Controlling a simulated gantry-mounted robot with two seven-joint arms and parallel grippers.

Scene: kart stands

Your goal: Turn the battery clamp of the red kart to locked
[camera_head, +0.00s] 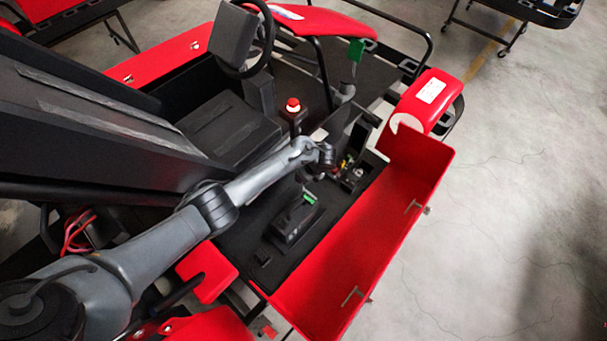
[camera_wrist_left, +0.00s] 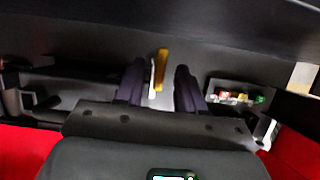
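The red kart (camera_head: 320,290) has its side panel folded open beside a black compartment floor. My left gripper (camera_head: 328,153) reaches over this compartment from the left. In the left wrist view its two dark fingers (camera_wrist_left: 160,88) are spread apart. A small yellow lever (camera_wrist_left: 161,69), perhaps the clamp's handle, shows upright between them with a pale strip beside it. I cannot tell whether the fingers touch it, and the gripper hides that spot in the head view. A black block (camera_head: 295,220) with a green-topped lever (camera_head: 309,198) sits nearer. My right gripper is not in view.
An open black box with coloured parts (camera_head: 350,172) lies just right of the gripper; it also shows in the wrist view (camera_wrist_left: 238,97). A red button (camera_head: 293,104), the seat (camera_head: 228,130) and the steering wheel (camera_head: 262,40) stand behind. Bare floor (camera_head: 500,220) lies right.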

